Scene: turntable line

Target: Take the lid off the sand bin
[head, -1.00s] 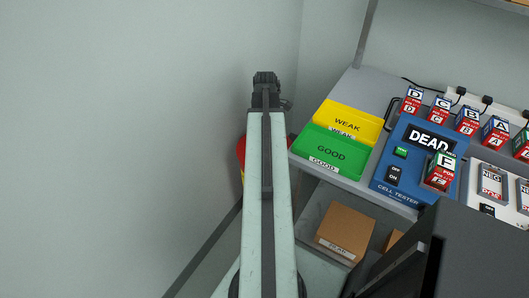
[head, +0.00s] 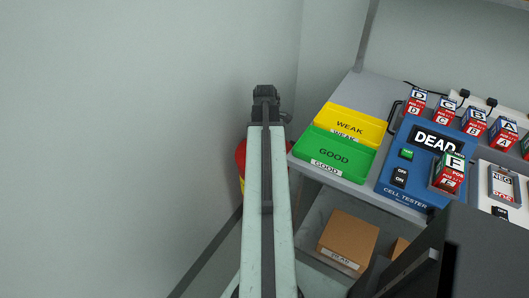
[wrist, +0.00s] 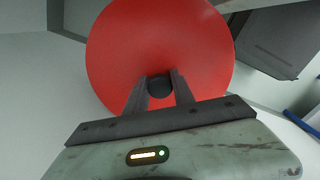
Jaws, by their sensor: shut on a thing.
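The round red lid (wrist: 200,45) fills the upper middle of the wrist view, with a dark knob (wrist: 159,90) at its centre. My gripper (wrist: 159,78) is shut on the knob, one finger on each side. In the head view the red and yellow sand bin (head: 241,154) shows only as a sliver left of my arm. My arm hides most of the bin, and my fingers cannot be made out there. I cannot tell whether the lid sits on the bin or is raised.
A bench to the right holds a yellow WEAK tray (head: 354,117), a green GOOD tray (head: 338,147) and a blue cell tester (head: 393,195). A cardboard box (head: 349,238) sits on the lower shelf. A bare wall (head: 110,110) stands close on the left.

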